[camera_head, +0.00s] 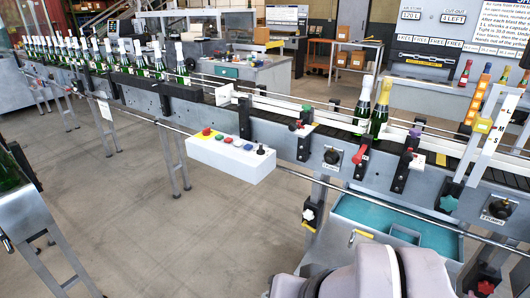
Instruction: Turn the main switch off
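I cannot tell for sure which control is the main switch. A white control box (230,158) on the conveyor's front rail carries a red mushroom button (208,132), small coloured buttons and a black knob (262,150). A black round knob (331,156) sits on the conveyor's side panel, with a red-tipped lever (360,154) to its right. Another black rotary knob (499,208) with a label under it is at the far right. My gripper is not in view; only grey arm links show at the bottom.
The conveyor (270,128) runs from back left to front right, with several green bottles (380,108) on it. A teal-lined tray (400,228) is under its right part. A slanted metal frame (45,215) stands at left. The floor (200,240) between is clear.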

